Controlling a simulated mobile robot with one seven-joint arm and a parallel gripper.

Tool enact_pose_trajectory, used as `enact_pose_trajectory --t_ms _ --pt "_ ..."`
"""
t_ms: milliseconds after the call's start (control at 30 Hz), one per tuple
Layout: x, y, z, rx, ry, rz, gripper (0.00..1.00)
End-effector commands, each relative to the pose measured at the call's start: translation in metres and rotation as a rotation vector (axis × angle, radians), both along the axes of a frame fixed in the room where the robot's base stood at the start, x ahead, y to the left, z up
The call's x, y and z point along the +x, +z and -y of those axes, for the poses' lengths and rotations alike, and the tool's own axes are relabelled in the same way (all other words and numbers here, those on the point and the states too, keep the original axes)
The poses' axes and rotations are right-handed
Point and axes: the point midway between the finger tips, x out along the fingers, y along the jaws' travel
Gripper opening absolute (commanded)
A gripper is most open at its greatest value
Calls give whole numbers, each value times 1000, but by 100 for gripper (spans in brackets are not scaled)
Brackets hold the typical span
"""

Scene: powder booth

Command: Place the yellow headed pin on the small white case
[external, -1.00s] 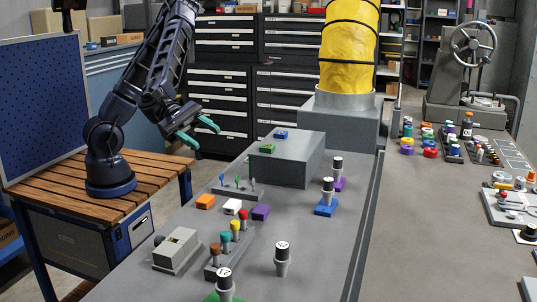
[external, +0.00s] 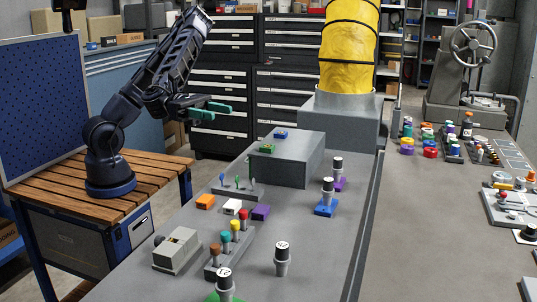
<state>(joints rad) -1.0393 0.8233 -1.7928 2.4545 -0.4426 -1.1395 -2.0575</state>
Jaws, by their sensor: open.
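The yellow headed pin (external: 235,226) stands upright in a grey rack on the bench, between a teal headed pin (external: 225,238) and a red headed pin (external: 244,215). A brown headed pin (external: 215,250) stands at the near end of the rack. The small white case (external: 231,207) lies flat on the bench just behind the rack, between an orange case (external: 205,202) and a purple case (external: 260,212). Nothing shows on top of it. My gripper (external: 231,108), with green fingers, is open and empty, high above and behind these things.
A large grey box (external: 287,160) with small blue and green pieces on top stands behind the cases. Black-capped cylinders (external: 282,258) stand to the right and front. A grey device (external: 176,250) sits left of the pin rack.

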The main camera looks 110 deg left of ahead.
Motion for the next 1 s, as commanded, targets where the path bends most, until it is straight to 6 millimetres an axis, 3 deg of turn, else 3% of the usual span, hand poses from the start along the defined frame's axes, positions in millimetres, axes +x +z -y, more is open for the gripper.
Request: enact_pose_trajectory --t_ms 367,467,700,800,1000 --pt "-1 -79 2 3 -5 -6 48" --pt "-1 -110 2 2 -6 -6 48" --pt "-2 -213 3 1 -6 -9 48" --pt "-1 -247 2 2 -5 -7 48" --pt "0 -286 1 1 -3 -2 48"
